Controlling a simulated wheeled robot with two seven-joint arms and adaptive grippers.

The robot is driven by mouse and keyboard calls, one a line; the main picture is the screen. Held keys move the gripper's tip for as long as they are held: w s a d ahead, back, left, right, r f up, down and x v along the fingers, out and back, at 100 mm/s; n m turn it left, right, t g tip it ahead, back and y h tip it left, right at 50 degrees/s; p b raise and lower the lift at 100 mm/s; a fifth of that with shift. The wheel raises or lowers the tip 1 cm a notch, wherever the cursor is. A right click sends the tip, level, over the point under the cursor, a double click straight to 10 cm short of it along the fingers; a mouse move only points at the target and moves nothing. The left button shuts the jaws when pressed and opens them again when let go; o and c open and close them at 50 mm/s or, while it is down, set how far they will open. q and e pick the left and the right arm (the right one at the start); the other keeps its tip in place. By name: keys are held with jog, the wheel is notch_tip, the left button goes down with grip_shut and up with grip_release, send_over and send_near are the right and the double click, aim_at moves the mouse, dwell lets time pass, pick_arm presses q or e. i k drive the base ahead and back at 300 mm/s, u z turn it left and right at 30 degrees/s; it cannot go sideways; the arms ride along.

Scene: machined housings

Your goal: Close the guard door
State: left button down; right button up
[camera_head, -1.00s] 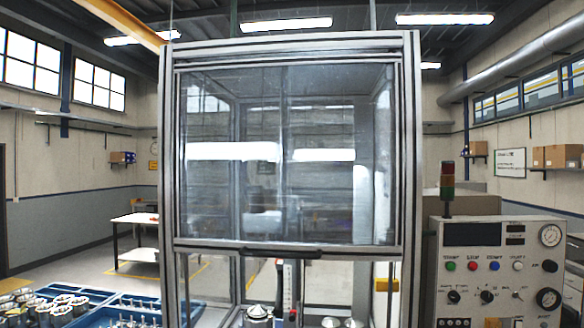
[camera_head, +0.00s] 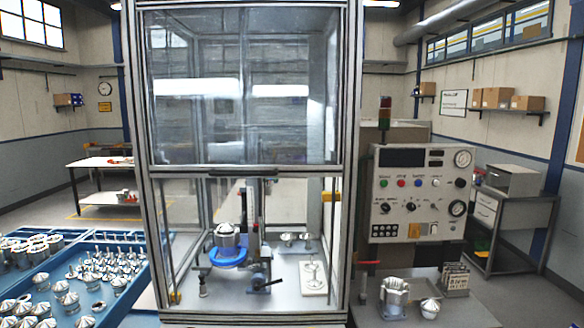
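The guard door (camera_head: 240,90) is a clear panel in a grey metal frame on the front of the machine enclosure (camera_head: 354,120). It sits raised, covering the upper part of the front. Its dark handle (camera_head: 248,172) is at the middle of its bottom edge. Below it the front opening shows a machined housing (camera_head: 227,238) on a blue holder, a vertical column and a clamp with a dark handle. Neither of my grippers shows in the head view.
Blue trays (camera_head: 130,245) with many metal parts lie at the left. A control panel (camera_head: 422,195) with buttons and gauges stands right of the enclosure. A housing (camera_head: 393,297) and a small cone part (camera_head: 430,307) sit on the bench at the lower right.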

aim_at(144, 20)
jog(key=z, duration=0.85)
jog(key=i, duration=0.8)
jog(key=u, duration=0.5)
